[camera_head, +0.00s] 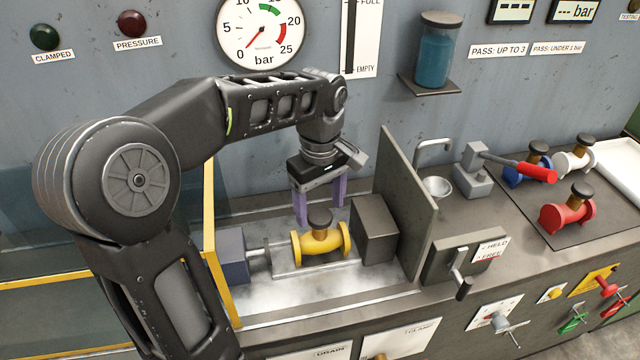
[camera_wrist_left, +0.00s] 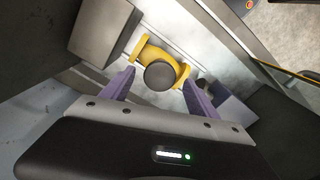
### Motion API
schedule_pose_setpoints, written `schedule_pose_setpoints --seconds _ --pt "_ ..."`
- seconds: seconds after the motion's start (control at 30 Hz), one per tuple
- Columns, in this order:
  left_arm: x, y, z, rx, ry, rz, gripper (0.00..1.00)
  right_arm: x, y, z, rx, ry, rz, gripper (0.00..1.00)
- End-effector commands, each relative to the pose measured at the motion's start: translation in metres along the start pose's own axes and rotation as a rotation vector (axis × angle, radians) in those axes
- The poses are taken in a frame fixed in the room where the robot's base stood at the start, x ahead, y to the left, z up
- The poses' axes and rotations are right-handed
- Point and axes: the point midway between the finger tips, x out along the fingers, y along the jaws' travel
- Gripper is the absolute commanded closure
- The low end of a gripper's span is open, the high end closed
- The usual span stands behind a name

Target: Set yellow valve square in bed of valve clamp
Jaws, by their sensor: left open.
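The yellow valve (camera_head: 322,242) has two flanged ends and a dark round cap on a brown neck. It sits upright in the bed of the valve clamp (camera_head: 290,268), between a blue-grey jaw block (camera_head: 232,258) with a rod on the left and a dark block (camera_head: 375,229) on the right. My left gripper (camera_head: 319,215) is open just behind and above the valve. In the left wrist view the valve (camera_wrist_left: 152,54) lies ahead of and between the two purple fingers (camera_wrist_left: 160,88), which appear apart from it. Whether the valve sits exactly square cannot be told. My right gripper is not in view.
A dark upright panel (camera_head: 407,200) stands right of the clamp. A lever box (camera_head: 465,260) marked HELD and FREE is at the front. Blue, white and red (camera_head: 567,209) valves stand on a mat at right. A yellow-framed guard (camera_head: 215,245) edges the left side.

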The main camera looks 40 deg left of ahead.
Motion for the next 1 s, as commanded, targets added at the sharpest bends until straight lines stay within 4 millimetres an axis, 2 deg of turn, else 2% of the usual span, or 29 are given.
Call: schedule_pose_setpoints --seconds 0.1,0.2,0.33,1.0 --pt "-0.026 0.001 0.0 0.001 0.002 0.004 0.31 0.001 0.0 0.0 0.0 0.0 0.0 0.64" --pt "-0.043 0.001 -0.001 0.0 0.001 0.003 0.31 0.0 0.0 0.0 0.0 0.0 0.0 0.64" --pt "-0.057 0.0 0.0 0.001 0.0 0.0 0.31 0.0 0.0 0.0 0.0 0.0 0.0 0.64" --pt "-0.061 0.0 0.0 0.001 -0.001 -0.001 0.31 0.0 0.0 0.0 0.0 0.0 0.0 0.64"
